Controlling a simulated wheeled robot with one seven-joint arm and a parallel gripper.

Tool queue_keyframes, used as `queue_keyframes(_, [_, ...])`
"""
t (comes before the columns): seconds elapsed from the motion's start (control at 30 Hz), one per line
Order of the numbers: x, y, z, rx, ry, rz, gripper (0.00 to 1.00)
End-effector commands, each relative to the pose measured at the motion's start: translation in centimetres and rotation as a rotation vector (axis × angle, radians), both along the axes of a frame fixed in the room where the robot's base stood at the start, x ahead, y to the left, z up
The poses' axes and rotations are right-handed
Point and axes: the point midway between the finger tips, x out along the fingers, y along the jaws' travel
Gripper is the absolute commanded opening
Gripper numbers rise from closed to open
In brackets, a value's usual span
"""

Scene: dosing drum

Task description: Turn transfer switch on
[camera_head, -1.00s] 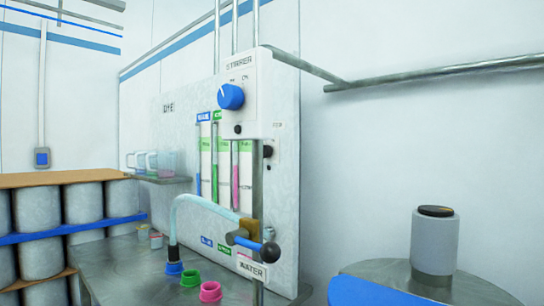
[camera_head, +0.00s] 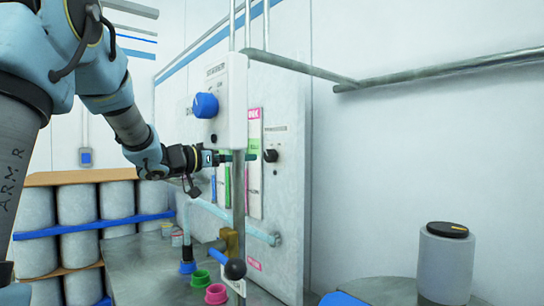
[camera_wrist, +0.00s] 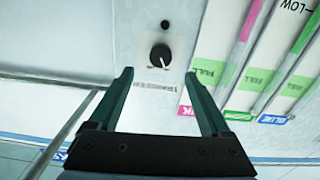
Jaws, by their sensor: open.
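The transfer switch (camera_head: 271,155) is a small black knob on a pale plate on the right part of the white panel. In the wrist view the transfer switch (camera_wrist: 160,55) shows a light pointer line, with a partly readable "TRANSFER" label below it. My gripper (camera_head: 255,156) reaches in from the left behind the stirrer box post, its dark green fingers pointing at the knob. In the wrist view my gripper (camera_wrist: 160,74) is open and empty, one finger on each side of the label, with the knob centred just beyond the tips. I see no contact with the knob.
A stirrer box with a blue knob (camera_head: 205,105) stands in front of the panel, close to my arm, on a grey post (camera_head: 239,195). Coloured level gauges (camera_wrist: 245,55) lie right of the fingers.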

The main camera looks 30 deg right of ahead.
Motion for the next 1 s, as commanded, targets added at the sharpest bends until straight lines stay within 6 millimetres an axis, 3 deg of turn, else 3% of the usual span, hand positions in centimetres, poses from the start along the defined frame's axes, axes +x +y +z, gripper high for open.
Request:
queue_keyframes(0.3, [1.1,-5.9,0.3,0.001,0.001,-0.001,0.82])
queue_keyframes(0.5, [1.5,-8.1,0.1,0.0,0.001,0.001,0.82])
queue_keyframes(0.87, [1.7,-8.6,0.0,0.001,0.0,0.003,0.82])
queue_keyframes(1.0, [1.7,-8.6,0.0,0.001,0.0,0.003,0.69])
